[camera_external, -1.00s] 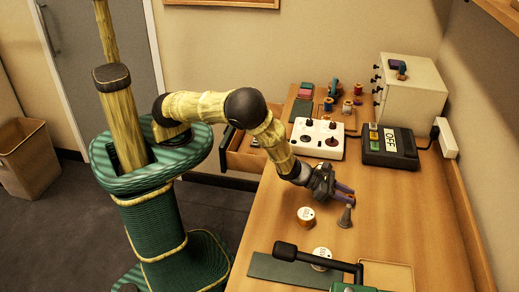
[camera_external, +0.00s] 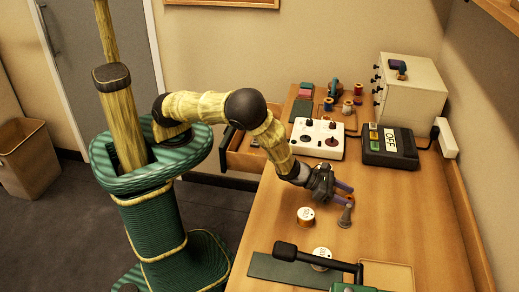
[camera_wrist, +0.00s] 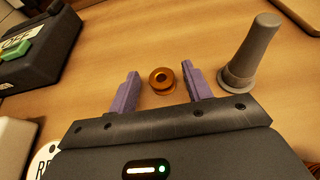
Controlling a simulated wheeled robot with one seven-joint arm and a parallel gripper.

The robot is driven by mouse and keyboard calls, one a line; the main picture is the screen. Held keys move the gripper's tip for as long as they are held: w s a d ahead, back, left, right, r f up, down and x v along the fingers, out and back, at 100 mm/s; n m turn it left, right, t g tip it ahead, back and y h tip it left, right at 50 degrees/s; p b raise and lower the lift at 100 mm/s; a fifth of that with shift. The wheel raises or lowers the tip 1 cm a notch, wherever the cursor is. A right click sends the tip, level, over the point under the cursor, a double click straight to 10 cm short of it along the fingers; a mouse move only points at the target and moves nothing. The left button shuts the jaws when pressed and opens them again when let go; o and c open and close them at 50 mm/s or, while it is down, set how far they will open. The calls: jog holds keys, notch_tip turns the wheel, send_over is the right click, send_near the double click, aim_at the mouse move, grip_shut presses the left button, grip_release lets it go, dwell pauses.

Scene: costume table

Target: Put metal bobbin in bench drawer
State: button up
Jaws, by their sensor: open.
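The metal bobbin (camera_wrist: 162,82), a small copper-coloured ring with a dark centre hole, sits on the wooden bench top. In the wrist view it lies between the lines of my two purple fingers, nearer the right one, just past their tips. My gripper (camera_wrist: 157,76) is open and empty; it also shows low over the bench in the outside view (camera_external: 345,192). There the bobbin is too small and crowded by the fingers to make out surely. The bench drawer (camera_external: 243,158) stands pulled out at the bench's left side, beyond my arm.
A grey cone (camera_wrist: 250,50) stands close right of my fingers. A white knobbed box (camera_external: 318,139) and a black OFF box (camera_external: 388,148) stand farther back. The right bench is clear.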

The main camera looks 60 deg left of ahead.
jog(key=b+v, duration=0.2)
jog(key=v, duration=0.9)
jog(key=shift+s+a+r, duration=0.15)
jog(key=shift+s+a, duration=0.1)
jog(key=shift+s, duration=0.05)
jog(key=shift+o, duration=0.5)
jog(key=shift+w, duration=0.1)
